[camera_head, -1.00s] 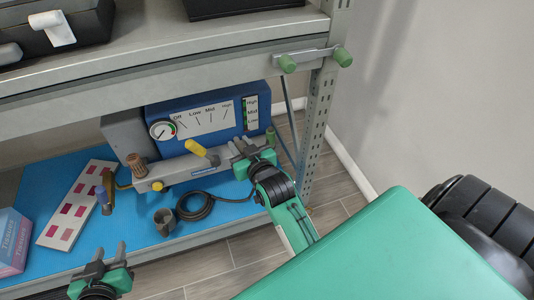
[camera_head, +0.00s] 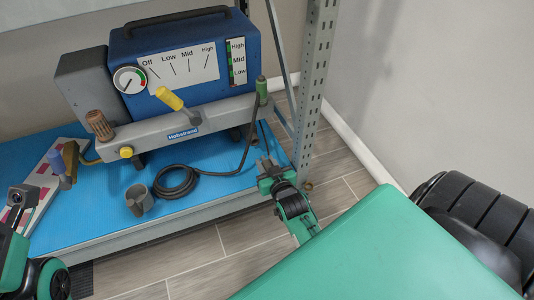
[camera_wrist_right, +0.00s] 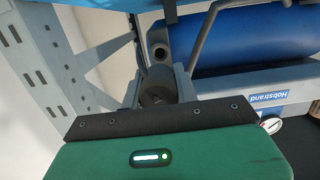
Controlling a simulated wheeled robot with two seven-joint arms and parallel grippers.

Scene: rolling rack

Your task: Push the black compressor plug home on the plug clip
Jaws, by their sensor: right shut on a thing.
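A black cable (camera_head: 213,171) runs from a coil on the blue mat up toward the bar's right end. I cannot make out the plug clip for certain. A small dark round end (camera_wrist_right: 158,50) shows just beyond the jaws.
The blue compressor (camera_head: 190,60) with dial and gauge stands on the blue mat (camera_head: 90,215). The grey bar (camera_head: 190,128) carries yellow, brown and green knobs. A grey cup (camera_head: 138,200) sits beside the coil. A perforated upright (camera_head: 314,90) stands close right of my gripper.

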